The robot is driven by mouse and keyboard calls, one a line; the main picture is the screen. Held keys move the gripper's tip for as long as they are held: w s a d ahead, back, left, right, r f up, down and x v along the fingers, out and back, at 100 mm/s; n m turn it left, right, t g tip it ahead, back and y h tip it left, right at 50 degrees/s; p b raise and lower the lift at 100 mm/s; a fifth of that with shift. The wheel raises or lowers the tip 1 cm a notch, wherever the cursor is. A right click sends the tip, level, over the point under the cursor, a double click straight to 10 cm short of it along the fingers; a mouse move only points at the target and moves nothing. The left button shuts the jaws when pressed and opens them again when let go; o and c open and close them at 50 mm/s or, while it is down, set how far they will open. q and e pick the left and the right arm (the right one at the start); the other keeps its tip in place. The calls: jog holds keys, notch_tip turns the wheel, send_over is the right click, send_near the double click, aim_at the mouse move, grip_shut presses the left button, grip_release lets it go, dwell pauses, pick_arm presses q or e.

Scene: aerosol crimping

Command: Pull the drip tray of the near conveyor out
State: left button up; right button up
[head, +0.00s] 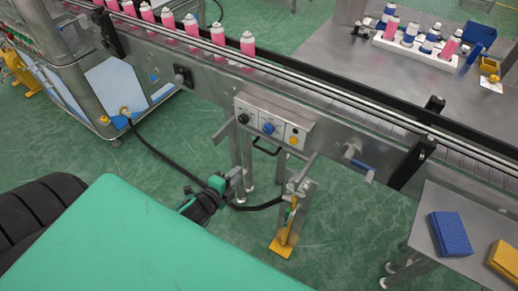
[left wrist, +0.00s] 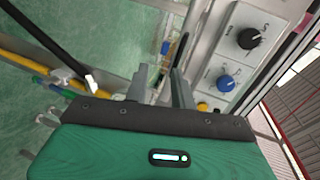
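A black bar handle (head: 265,150) shows just under the control box on the near conveyor (head: 330,110). I take it as the handle of the drip tray; the tray body is not clearly visible in the head view. My left gripper (head: 238,177) is below and to the left of the handle, apart from it. In the left wrist view the two grey fingers (left wrist: 160,85) are spread with nothing seen between them. A dark curved bar (left wrist: 179,50), likely the handle, lies beyond the fingertips. My right gripper is not in view.
The control box (head: 272,125) with knobs sits above the handle. A side table (head: 450,215) holds blue and yellow blocks. Pink cans (head: 192,28) stand on the belt.

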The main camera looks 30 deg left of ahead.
aim_at(259, 147)
pick_arm(q)
jog(key=shift+m+t, duration=0.4)
jog(key=shift+m, duration=0.1)
jog(key=w, duration=0.4)
jog(key=w+d+p, duration=0.1)
jog(key=w, duration=0.8)
jog(key=shift+w+d+r, duration=0.25)
jog(key=shift+w, duration=0.15)
grip_shut()
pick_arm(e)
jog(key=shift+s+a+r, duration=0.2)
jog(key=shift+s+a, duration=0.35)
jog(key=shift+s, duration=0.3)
